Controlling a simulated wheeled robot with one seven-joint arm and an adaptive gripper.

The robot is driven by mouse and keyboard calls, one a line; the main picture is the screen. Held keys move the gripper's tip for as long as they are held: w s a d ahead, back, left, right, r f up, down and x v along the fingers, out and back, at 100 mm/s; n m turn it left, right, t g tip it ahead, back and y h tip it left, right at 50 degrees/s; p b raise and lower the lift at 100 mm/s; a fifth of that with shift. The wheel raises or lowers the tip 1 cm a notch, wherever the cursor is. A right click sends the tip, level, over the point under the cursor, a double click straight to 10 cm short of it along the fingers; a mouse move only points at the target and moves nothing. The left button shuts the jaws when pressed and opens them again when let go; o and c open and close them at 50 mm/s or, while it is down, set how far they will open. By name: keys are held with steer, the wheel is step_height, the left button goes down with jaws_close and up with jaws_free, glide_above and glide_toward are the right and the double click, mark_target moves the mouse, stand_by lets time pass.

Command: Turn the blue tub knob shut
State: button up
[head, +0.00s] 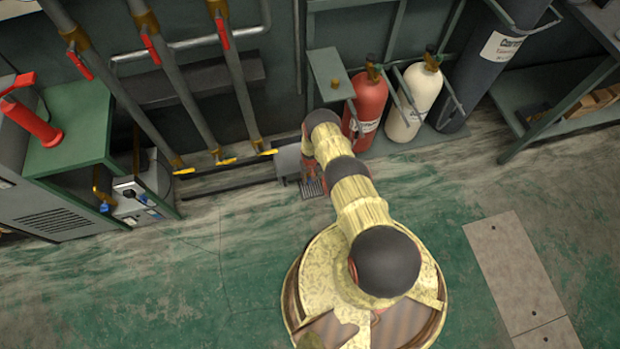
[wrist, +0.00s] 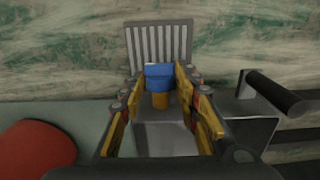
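The blue knob (wrist: 159,76) sits on a short yellow stem (wrist: 160,100) in the middle of the wrist view. My gripper (wrist: 158,82) is open, with one yellow finger on each side of the knob and narrow gaps showing. I cannot tell whether the fingertips reach fully around it. The grey tub (wrist: 230,115) lies under the knob, with a slatted grate (wrist: 160,45) beyond it. In the head view the tub (head: 287,160) stands by the wall base, and my gripper (head: 311,176) is over its right side. The knob is hidden there by my arm.
A dark bar (wrist: 272,92) sticks out right of the tub in the wrist view. A red cylinder (head: 369,100) and a cream cylinder (head: 420,92) stand right of my arm. Pipes with yellow valve handles (head: 227,161) are on the left.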

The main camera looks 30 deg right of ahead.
steer(key=c, duration=0.6)
steer(key=shift+c, duration=0.5)
steer(key=shift+a+h, duration=0.2)
steer(key=shift+h, duration=0.6)
steer(key=shift+w+a+f+g+h, duration=0.1)
steer(key=shift+g+h, duration=0.3)
steer(key=shift+h, duration=0.1)
steer(key=shift+a+f+g+h, duration=0.15)
steer(key=shift+g+h, duration=0.25)
steer(key=shift+h, duration=1)
steer(key=o, duration=1.1)
steer(key=shift+w, duration=0.1)
